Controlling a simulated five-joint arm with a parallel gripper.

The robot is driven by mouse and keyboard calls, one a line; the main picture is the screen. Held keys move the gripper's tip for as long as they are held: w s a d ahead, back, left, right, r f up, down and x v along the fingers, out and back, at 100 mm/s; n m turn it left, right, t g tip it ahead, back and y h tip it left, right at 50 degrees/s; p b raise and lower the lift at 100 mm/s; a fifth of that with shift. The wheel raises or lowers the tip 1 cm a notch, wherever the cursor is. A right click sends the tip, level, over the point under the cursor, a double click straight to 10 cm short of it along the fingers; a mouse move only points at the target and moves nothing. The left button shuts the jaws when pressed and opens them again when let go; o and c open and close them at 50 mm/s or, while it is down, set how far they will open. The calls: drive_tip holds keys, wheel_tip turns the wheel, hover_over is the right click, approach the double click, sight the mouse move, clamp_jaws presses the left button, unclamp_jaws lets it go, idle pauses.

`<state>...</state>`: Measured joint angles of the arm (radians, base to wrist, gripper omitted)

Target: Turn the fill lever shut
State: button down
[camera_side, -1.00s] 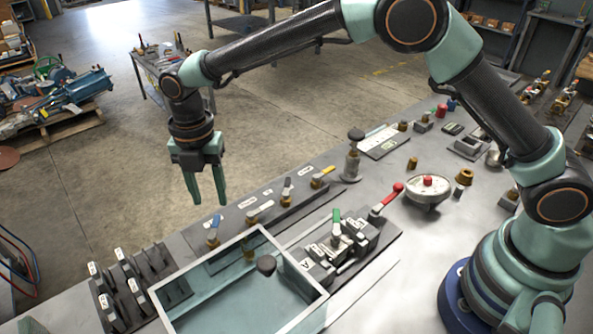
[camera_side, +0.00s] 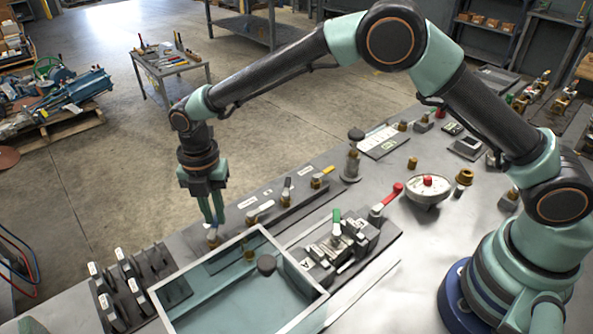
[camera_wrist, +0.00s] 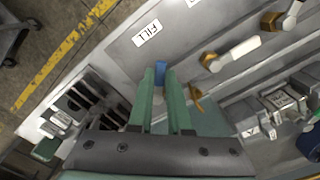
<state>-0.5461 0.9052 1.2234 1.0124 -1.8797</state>
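The fill lever has a small blue handle (camera_wrist: 160,68) beside the white FILL label (camera_wrist: 147,33) in the wrist view. My gripper (camera_wrist: 162,74) has its two green fingers parted by a narrow gap, with the blue handle at the gap between the tips. I cannot tell whether the fingers touch it. In the side view my gripper (camera_side: 213,223) points down at the near-left end of the valve row, and its fingers hide most of the blue lever. A brass spout (camera_wrist: 197,98) shows right of the fingers in the wrist view.
An open glass-walled tank (camera_side: 300,322) stands close in front of the valve row. A white-handled valve (camera_side: 262,210) sits right of my gripper. A rack of black switches (camera_side: 108,300) stands to the left. A red-handled lever (camera_side: 390,194) is farther right.

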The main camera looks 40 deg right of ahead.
drive_tip(key=shift+d, duration=0.1)
drive_tip(key=m, duration=0.1)
drive_tip(key=s+m, duration=0.1)
drive_tip(key=m, duration=0.2)
drive_tip(key=shift+s+d+r+m, duration=0.1)
drive_tip(key=shift+s+d+m, duration=0.05)
drive_tip(key=shift+d+m, duration=0.2)
drive_tip(key=shift+s+d+m, duration=0.1)
drive_tip(key=shift+s+m, duration=0.2)
drive_tip(key=shift+m, duration=0.55)
drive_tip(key=shift+s+d+m, duration=0.1)
drive_tip(key=shift+s+m, duration=0.15)
drive_tip(key=shift+m, duration=0.6)
drive_tip(key=shift+s+d+m, duration=0.1)
drive_tip(key=shift+s+m, duration=0.2)
drive_tip(key=shift+m, duration=0.55)
drive_tip(key=c, duration=0.8)
unclamp_jaws()
drive_tip(key=shift+c, duration=0.2)
